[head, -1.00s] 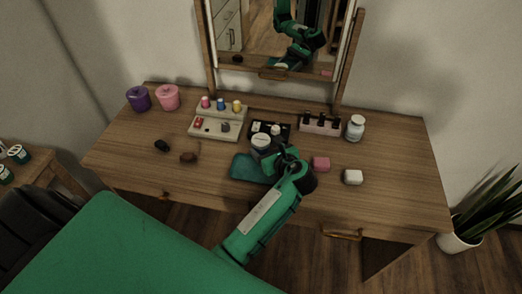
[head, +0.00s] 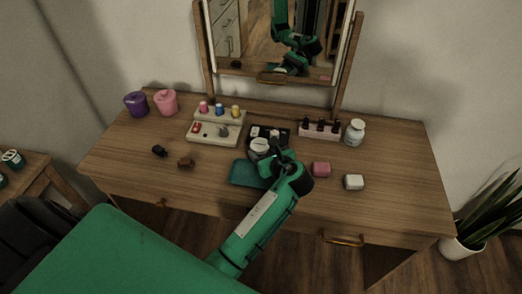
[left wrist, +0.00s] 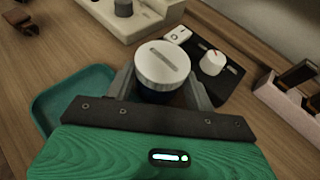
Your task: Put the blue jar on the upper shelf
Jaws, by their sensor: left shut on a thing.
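My left gripper (head: 268,157) is shut on a jar with a round white lid (head: 259,146), above the back edge of a teal tray. A cream two-step stand (head: 204,139) is to the left. Its upper step carries small pink, blue (head: 220,109) and yellow pieces; its lower step carries a red piece and a grey one. No other shelf is plain to see. My right gripper is not in view.
The teal tray (head: 243,174) lies under the gripper, with a black panel with white parts (head: 271,132) behind. A pink rack of dark bottles (head: 319,130), a white bottle (head: 355,132) and pink and white blocks are at right. Purple and pink pots (head: 166,102) stand at left. A mirror stands behind.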

